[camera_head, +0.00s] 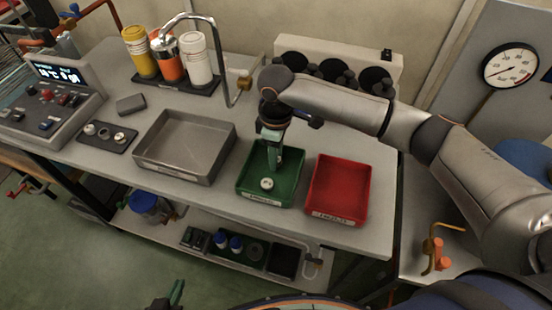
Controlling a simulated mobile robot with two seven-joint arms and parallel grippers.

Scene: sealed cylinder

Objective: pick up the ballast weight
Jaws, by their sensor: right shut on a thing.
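My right gripper (271,168) reaches down into the green tray (245,185), pointing downward. It is shut on a small, round, pale metal piece (267,184) at its fingertips, which looks to be the ballast weight. I cannot tell whether the piece touches the tray floor. My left gripper (173,297) shows only in part at the bottom edge, apart from the bench, and its jaw opening cannot be made out.
A red tray (340,187) stands right of the green one, an empty grey metal tray (186,146) left. A dark mat (107,137) holds small round parts. A tap (215,40) and bottles (198,60) stand behind. A lower shelf (190,255) holds containers.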

